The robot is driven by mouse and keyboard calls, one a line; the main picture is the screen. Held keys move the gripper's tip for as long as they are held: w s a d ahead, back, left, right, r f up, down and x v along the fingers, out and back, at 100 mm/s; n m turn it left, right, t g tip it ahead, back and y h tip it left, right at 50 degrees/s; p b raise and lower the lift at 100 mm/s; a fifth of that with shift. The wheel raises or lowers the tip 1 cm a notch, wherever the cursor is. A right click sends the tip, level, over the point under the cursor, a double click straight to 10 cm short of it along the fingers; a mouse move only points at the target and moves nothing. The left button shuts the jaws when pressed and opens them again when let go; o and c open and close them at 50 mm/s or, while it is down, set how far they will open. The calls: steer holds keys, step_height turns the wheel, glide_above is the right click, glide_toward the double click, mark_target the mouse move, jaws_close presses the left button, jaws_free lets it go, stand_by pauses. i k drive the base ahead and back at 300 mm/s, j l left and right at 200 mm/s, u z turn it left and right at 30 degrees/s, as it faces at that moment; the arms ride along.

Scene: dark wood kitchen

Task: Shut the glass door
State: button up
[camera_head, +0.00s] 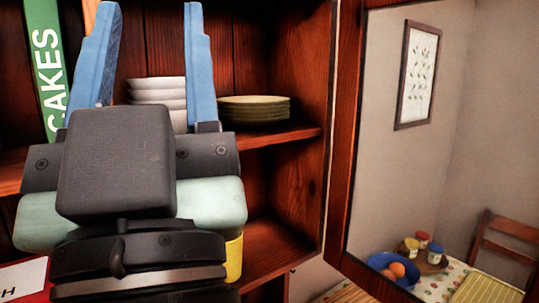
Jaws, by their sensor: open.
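The glass door (345,150) stands open at the right, with a dark reddish wood frame and a large pane. Its left frame edge is beside the right side of the cabinet, and its right edge is out of view. My gripper (147,12) is in front of the cabinet opening at the left. Its two blue fingers point up and are spread apart with nothing between them. It is apart from the door. My gripper hides part of the shelf and its contents.
The open wood cabinet holds white bowls (157,90), stacked plates (254,109) and a green book (47,50). A yellow item (234,260) is partly hidden. Through the pane show a framed picture (417,75), a blue bowl (383,262) on a table and a chair (505,240).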

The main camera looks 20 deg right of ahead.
mark_target(355, 15)
steer(key=k+j+u, duration=0.15)
steer(key=k+u, duration=0.35)
steer(key=k+l+u, duration=0.2)
steer(key=l, duration=0.15)
steer(key=l+u, duration=0.25)
steer(key=l, duration=0.15)
steer(key=k+l+u, duration=0.2)
steer(key=k+l, duration=0.15)
steer(key=l, duration=0.2)
steer(key=k+l, duration=0.1)
steer(key=l, duration=0.3)
steer(key=k+l, duration=0.15)
steer(key=l, duration=0.2)
steer(key=k+l, duration=0.1)
steer(key=l, duration=0.3)
steer(key=k+l+u, duration=0.1)
steer(key=l, duration=0.25)
steer(key=k+l, duration=0.2)
steer(key=l, duration=0.2)
steer(key=k+l, duration=0.15)
steer(key=l, duration=0.2)
